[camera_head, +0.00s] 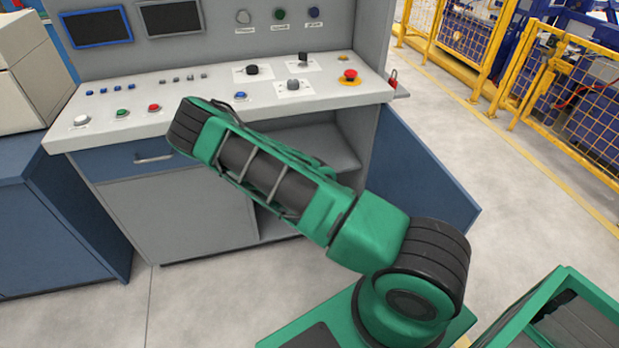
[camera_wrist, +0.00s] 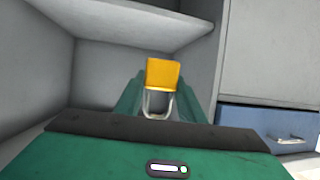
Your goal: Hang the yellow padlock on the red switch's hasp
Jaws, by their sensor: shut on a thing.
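The yellow padlock (camera_wrist: 163,74) is in the wrist view, its blocky body at the top of the picture and its grey U-shaped shackle below, toward my palm. My gripper (camera_wrist: 159,97) is shut on it, with a green finger on either side. The contact itself is partly hidden by the fingers and lock. In the head view my arm hides the gripper and padlock. A small red fixture (camera_head: 392,79) at the console's right edge looks like the red switch. Its hasp is too small to make out. My gripper's distance from it cannot be told.
The grey console (camera_head: 205,105) carries several buttons and knobs, among them a red mushroom button (camera_head: 350,75) on yellow. Beneath are a blue drawer (camera_head: 140,158) and an open shelf (camera_head: 310,150), which the wrist camera faces. Bare floor (camera_head: 480,150) lies right, before a yellow fence (camera_head: 570,100).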

